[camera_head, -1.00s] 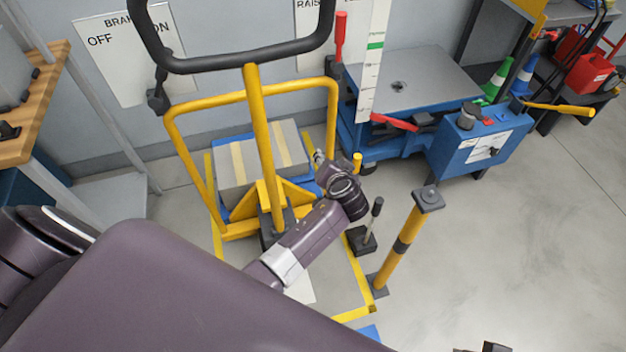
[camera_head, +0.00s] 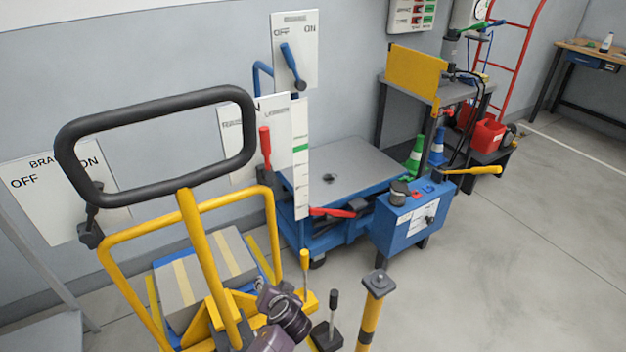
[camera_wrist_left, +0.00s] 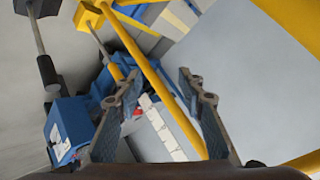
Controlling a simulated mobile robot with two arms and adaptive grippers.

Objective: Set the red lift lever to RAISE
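The red lift lever (camera_head: 265,141) stands roughly upright in front of a white label board (camera_head: 237,160) on the wall behind the yellow cart. The board's left word begins with R and its right word looks like LOWER; the black cart handle partly covers it. I cannot tell exactly which label the lever points to. My left gripper (camera_head: 264,287) is low by the cart's front right side, well below and apart from the lever. In the left wrist view its two fingers (camera_wrist_left: 160,100) are spread with nothing held; a yellow bar passes beyond them. My right gripper is out of view.
The yellow cart (camera_head: 195,245) with its black loop handle (camera_head: 155,103) stands between me and the board. A blue lift table (camera_head: 340,175), a white scale (camera_head: 300,155) and a yellow post (camera_head: 370,312) are nearby. Floor at the right (camera_head: 510,260) is clear.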

